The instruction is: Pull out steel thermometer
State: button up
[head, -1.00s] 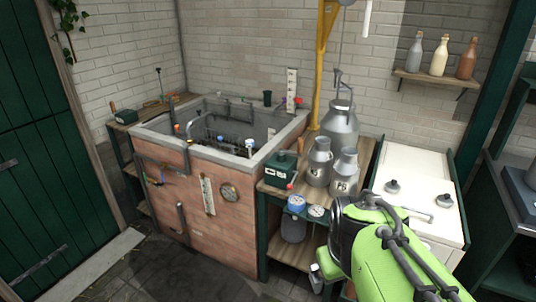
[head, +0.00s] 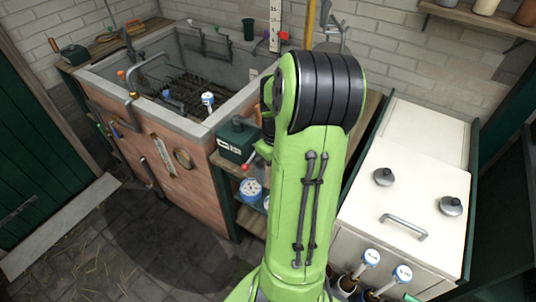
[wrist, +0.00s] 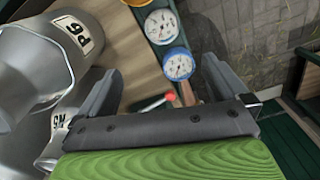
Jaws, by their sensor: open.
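In the wrist view, two round dial gauges show beyond my gripper (wrist: 160,67). The upper one, a steel-rimmed dial (wrist: 160,25), looks like the steel thermometer; its stem is not visible. A blue-rimmed dial (wrist: 178,65) sits beside it, nearer and between my fingers in the picture. My gripper is open and touches neither dial visibly. In the head view, the blue-rimmed dial (head: 250,188) shows at the shelf front. The steel-rimmed dial is mostly hidden there by my green arm, and my gripper is hidden too.
Metal churns (wrist: 40,65) crowd the left of the wrist view. A green box (head: 238,138) with a red knob (wrist: 170,97) stands by the dials. The brick vat (head: 165,170) is left, a white chest (head: 410,180) right. The floor (head: 165,250) in front is clear.

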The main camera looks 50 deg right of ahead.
jog(key=f+b, duration=0.1)
jog(key=f, duration=0.4)
jog(key=f+b, duration=0.1)
jog(key=f, duration=0.4)
jog(key=f+b, duration=0.2)
jog(key=f, duration=0.3)
jog(key=shift+s+a+f, duration=0.15)
jog(key=shift+a+f, duration=0.1)
jog(key=shift+a, duration=0.15)
